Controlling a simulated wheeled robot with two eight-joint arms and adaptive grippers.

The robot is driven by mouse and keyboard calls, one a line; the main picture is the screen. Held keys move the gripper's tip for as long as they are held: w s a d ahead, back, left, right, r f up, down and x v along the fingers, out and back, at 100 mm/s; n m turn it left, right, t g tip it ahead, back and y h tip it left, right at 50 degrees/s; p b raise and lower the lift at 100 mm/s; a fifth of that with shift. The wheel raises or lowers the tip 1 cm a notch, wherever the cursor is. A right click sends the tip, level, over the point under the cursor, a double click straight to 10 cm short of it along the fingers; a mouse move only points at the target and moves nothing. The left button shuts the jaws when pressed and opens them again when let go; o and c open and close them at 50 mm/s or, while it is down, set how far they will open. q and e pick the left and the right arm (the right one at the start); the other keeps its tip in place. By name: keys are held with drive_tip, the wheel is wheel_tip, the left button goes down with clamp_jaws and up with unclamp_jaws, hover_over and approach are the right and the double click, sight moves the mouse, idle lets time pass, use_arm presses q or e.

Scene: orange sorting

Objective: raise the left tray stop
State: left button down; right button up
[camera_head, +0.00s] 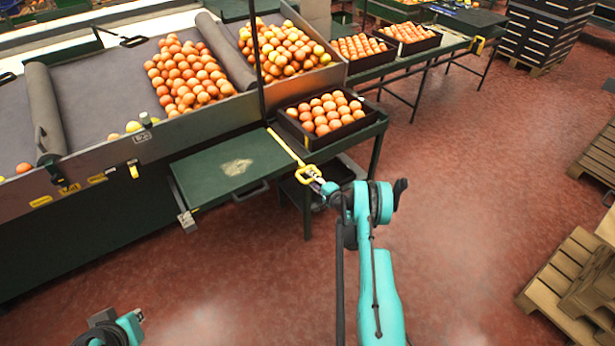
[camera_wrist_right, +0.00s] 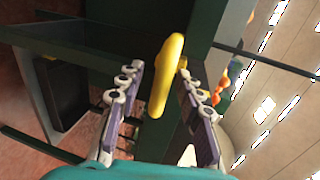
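The tray stop is a thin yellow bar (camera_head: 285,146) along the left side of the orange-filled black tray (camera_head: 345,134). A yellow loop handle (camera_head: 309,174) is at its near end. My right gripper (camera_head: 318,182) is at this handle. In the right wrist view, the yellow handle (camera_wrist_right: 167,75) stands between the two fingertips of the right gripper (camera_wrist_right: 160,72). The fingers are apart, with the right-hand one very close to the handle; contact is unclear. My left gripper (camera_head: 100,333) is only partly in view at the bottom left, and its fingers cannot be made out.
A bare green table top (camera_head: 232,162) lies left of the bar. A sloped grey sorting bin (camera_head: 110,85) with oranges is behind it. More filled trays (camera_head: 363,52) stand on a table at the back. Wooden pallets (camera_head: 570,280) lie at the right; the red floor between is clear.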

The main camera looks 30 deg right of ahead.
drive_tip(key=shift+s+r, duration=0.15)
drive_tip(key=shift+c, duration=0.6)
clamp_jaws()
wheel_tip(320, 180, up, 5)
drive_tip(key=shift+p, duration=0.95)
drive_tip(key=shift+d, duration=0.1)
drive_tip(key=shift+o, duration=0.3)
unclamp_jaws()
drive_tip(key=shift+o, duration=0.3)
